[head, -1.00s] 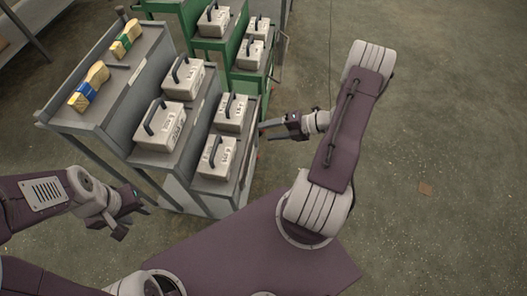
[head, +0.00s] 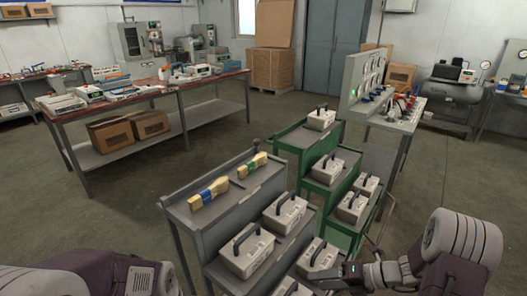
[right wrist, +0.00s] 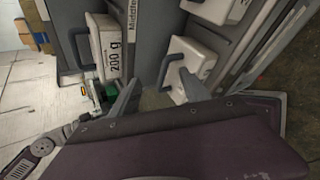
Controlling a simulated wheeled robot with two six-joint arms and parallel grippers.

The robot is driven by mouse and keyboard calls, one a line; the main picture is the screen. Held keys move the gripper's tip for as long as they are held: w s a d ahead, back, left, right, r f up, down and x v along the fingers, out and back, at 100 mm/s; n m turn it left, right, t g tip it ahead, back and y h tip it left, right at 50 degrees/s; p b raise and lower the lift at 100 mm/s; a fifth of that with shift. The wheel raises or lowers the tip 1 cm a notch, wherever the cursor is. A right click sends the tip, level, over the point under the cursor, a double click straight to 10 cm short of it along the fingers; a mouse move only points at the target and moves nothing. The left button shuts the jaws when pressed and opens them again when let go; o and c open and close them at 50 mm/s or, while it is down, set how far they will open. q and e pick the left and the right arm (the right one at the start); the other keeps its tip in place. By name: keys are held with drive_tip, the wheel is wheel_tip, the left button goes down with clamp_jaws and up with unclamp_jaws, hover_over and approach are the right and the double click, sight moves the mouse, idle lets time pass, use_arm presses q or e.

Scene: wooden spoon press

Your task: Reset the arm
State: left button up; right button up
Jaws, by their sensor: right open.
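My right gripper (head: 342,277) is at the lower right of the head view, beside the right side of the grey stepped cart (head: 190,232). It is open and empty. In the right wrist view its two fingers (right wrist: 158,98) stand apart in front of the cart and white weight boxes with dark handles. One box (right wrist: 108,45) reads "200 g". My left arm shows only as a link at the bottom left of the head view; its gripper is out of frame.
A green stepped cart (head: 290,139) stands behind. A workbench (head: 165,93) is at left, a panel table (head: 385,118) at right. Floor between is clear.

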drive_tip(key=s+a+r+n+g+h, duration=0.2)
drive_tip(key=s+a+n+g+h, duration=0.15)
drive_tip(key=s+n, duration=0.4)
drive_tip(key=s+a+r+n+g+h, duration=0.2)
drive_tip(key=s+a+n, duration=0.25)
drive_tip(key=n, duration=0.55)
drive_tip(key=d+f+n+t+h, duration=0.25)
drive_tip(key=d+n+h, duration=0.35)
drive_tip(key=n, duration=1.3)
wheel_tip(320, 180, up, 18)
drive_tip(key=y+p, duration=0.1)
drive_tip(key=p, duration=1.6)
drive_tip(key=shift+s+d+r+n, duration=0.15)
drive_tip(key=shift+s+d+n, duration=0.15)
drive_tip(key=shift+d+n, duration=0.05)
